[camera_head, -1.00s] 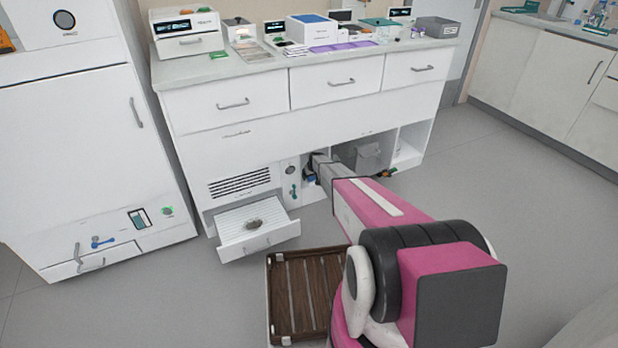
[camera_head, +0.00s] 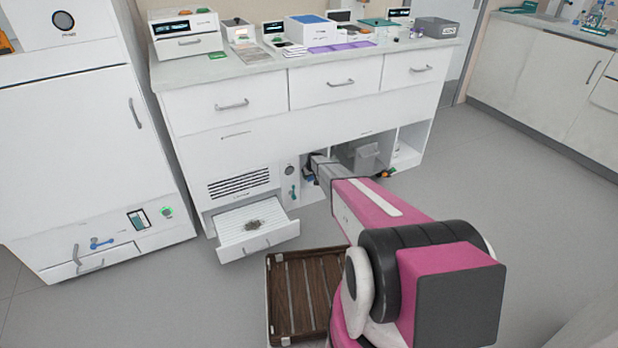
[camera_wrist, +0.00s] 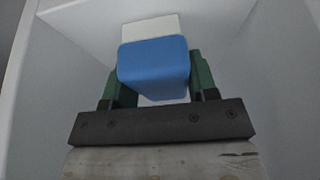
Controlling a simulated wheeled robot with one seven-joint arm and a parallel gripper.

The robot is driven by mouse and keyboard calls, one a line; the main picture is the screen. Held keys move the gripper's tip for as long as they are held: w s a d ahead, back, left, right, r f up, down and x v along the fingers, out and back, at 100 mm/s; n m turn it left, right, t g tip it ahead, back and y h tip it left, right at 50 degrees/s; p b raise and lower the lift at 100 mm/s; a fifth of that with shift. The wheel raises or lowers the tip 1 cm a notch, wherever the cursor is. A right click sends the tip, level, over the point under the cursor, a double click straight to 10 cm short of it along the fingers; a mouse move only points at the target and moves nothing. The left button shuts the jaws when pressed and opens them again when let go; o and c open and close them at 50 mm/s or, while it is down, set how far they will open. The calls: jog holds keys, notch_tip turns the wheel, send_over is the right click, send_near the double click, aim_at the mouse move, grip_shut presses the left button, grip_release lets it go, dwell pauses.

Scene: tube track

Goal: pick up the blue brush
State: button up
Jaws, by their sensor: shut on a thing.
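The blue brush (camera_wrist: 153,68) shows in the wrist view as a blue block with a pale white part behind it. My gripper (camera_wrist: 158,85) has its green fingers on the left and right sides of the blue block and is shut on it. White walls of a compartment surround the gripper and brush. In the head view my arm reaches into the low opening of the white cabinet (camera_head: 230,155), and the gripper and brush are hidden there.
An open low drawer (camera_head: 235,227) with a small grey-brown item juts out left of the arm. A brown slatted crate (camera_head: 270,305) stands on the floor beside my arm. A grey bin (camera_head: 366,158) sits in the compartment to the right. Floor at right is clear.

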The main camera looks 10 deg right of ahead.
jog(key=s+d, duration=0.2)
jog(key=s, duration=0.6)
jog(key=s+d, duration=0.3)
jog(key=s, duration=0.6)
jog(key=shift+d, duration=0.25)
